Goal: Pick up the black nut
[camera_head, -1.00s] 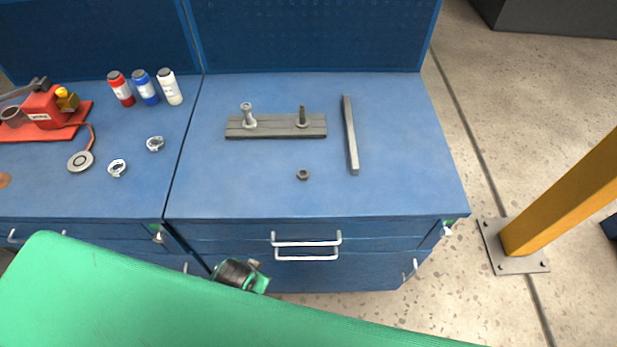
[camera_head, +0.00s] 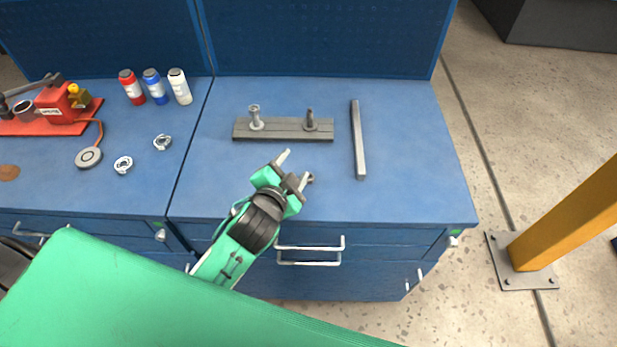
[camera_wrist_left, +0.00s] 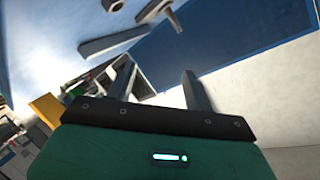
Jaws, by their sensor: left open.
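The black nut (camera_head: 310,178) lies on the blue bench top (camera_head: 410,180), right of the middle of the near part. It is small and partly hidden behind a fingertip. My left gripper (camera_head: 294,168) reaches in over the bench's front edge, just left of the nut. Its two fingers are apart with nothing between them; they also show spread in the left wrist view (camera_wrist_left: 158,82). I cannot tell whether a finger touches the nut. I cannot make out the nut in the wrist view. My right gripper is not in view.
A grey plate (camera_head: 285,131) with two upright bolts stands behind the gripper. A long grey bar (camera_head: 358,140) lies to the right. The bench's right side is clear.

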